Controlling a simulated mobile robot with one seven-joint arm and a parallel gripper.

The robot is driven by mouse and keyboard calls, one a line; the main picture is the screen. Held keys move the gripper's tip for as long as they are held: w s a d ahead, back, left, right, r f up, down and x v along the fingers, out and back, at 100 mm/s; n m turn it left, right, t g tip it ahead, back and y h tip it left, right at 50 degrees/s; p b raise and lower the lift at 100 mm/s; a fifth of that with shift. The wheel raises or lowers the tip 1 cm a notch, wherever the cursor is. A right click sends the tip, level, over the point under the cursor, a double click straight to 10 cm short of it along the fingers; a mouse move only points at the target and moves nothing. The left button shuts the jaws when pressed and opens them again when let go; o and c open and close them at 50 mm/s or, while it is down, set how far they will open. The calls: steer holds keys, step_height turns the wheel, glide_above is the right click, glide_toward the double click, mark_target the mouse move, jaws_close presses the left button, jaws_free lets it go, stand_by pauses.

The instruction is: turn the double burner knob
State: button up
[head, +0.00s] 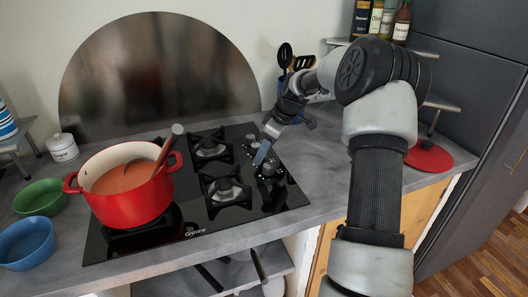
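The black gas cooktop (180,228) is set into the grey counter. Its knobs stand in a row along the right side; one round metallic knob (268,168) shows just below my gripper's tip. The frame does not show clearly which knob is the double burner one. My gripper (262,156) points down and left over the knob row, with its fingertips close to the knobs. I cannot tell whether it touches one. The fingers overlap in this view, so the gap between them is hidden.
A red pot (130,205) with a ladle stands on the left burners. Black pan supports (226,188) lie left of the knobs. A utensil holder (303,112) is behind my wrist. A red lid (428,156) lies at right; green (40,198) and blue (28,243) bowls are at left.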

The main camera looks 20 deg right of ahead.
steer(key=p+v, duration=0.1)
steer(key=v, duration=1.6)
steer(key=shift+r+p, duration=0.2)
steer(key=shift+p, duration=0.2)
